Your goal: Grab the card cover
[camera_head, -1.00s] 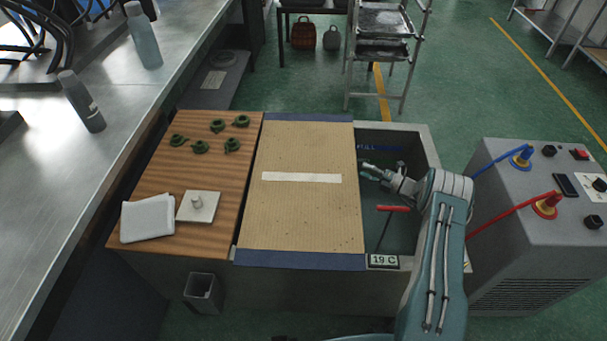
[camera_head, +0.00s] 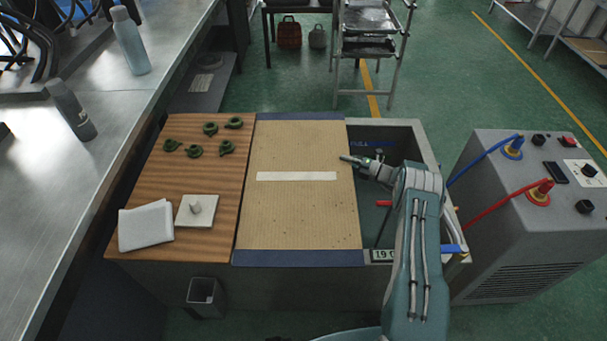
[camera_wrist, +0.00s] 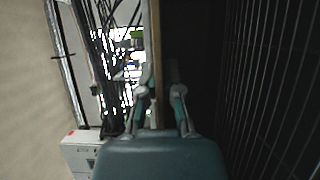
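The card cover (camera_head: 300,218) is a flat tan cardboard panel with a pale strip across it and dark blue bands at its far and near ends. It lies over the middle of the bench top. My gripper (camera_head: 348,159) is at the cover's right edge, with a finger showing above the board. In the wrist view the fingers of my gripper (camera_wrist: 160,92) are apart. The thin edge of the cover (camera_wrist: 156,45) runs between them, closer to the left finger. I cannot tell whether either finger touches it. The lower finger is hidden in the head view.
To the right of the cover is an open dark tank (camera_head: 405,140) with a red-handled tool (camera_head: 384,203) in it. A wooden board (camera_head: 190,170) with several green parts, a white block and a folded cloth (camera_head: 146,226) is on the left. A grey machine (camera_head: 520,220) stands right.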

